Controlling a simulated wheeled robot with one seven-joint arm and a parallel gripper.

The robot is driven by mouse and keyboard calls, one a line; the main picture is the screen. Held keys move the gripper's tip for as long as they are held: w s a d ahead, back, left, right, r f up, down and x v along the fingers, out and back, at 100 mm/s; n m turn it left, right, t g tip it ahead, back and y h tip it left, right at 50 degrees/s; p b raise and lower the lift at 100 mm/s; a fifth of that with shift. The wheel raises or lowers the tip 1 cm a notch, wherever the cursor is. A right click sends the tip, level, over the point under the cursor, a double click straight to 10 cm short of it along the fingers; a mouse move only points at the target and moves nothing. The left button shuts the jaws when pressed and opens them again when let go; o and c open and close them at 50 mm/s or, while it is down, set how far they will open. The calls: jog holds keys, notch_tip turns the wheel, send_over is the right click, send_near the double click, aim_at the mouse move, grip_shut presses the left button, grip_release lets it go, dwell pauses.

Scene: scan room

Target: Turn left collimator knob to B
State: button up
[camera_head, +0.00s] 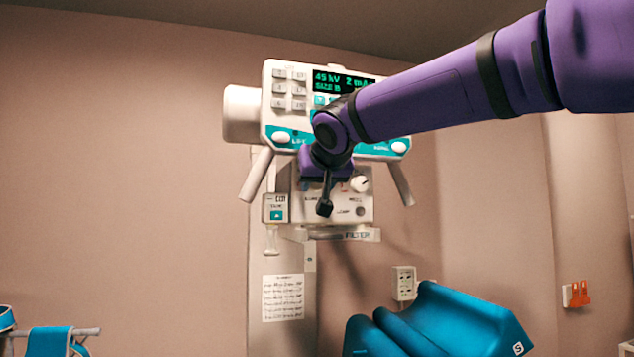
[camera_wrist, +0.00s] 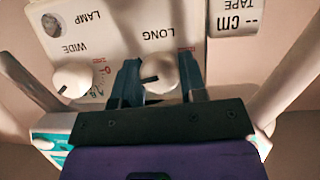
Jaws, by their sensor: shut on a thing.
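The left collimator knob (camera_wrist: 163,73), white with a dark mark pointing left in the wrist view, sits by the label LONG. My gripper (camera_wrist: 157,77) has one finger on each side of it and is shut on it. In the head view my gripper (camera_head: 325,170) covers this knob. The other white knob (camera_wrist: 73,80), by the label WIDE, is free; it also shows in the head view (camera_head: 360,183). The display (camera_head: 340,82) reads 45 kV and what looks like SIZE B. The letters around the held knob are mostly hidden.
Two slanted handles (camera_head: 257,175) flank the collimator panel. A tape box (camera_head: 275,209) hangs at its left, and a filter rail (camera_head: 357,236) runs below. A teal cushion (camera_head: 450,320) lies lower right. The wall to the left is bare.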

jog(key=shift+a+f+n+t+h, duration=0.1)
jog(key=shift+n+t+h, duration=0.7)
jog(key=shift+n, duration=0.9)
jog(key=shift+n+t+h, duration=0.4)
jog(key=shift+n+h, duration=0.7)
jog(key=shift+n, duration=0.6)
jog(key=o, duration=0.9)
jog(key=v, duration=1.1)
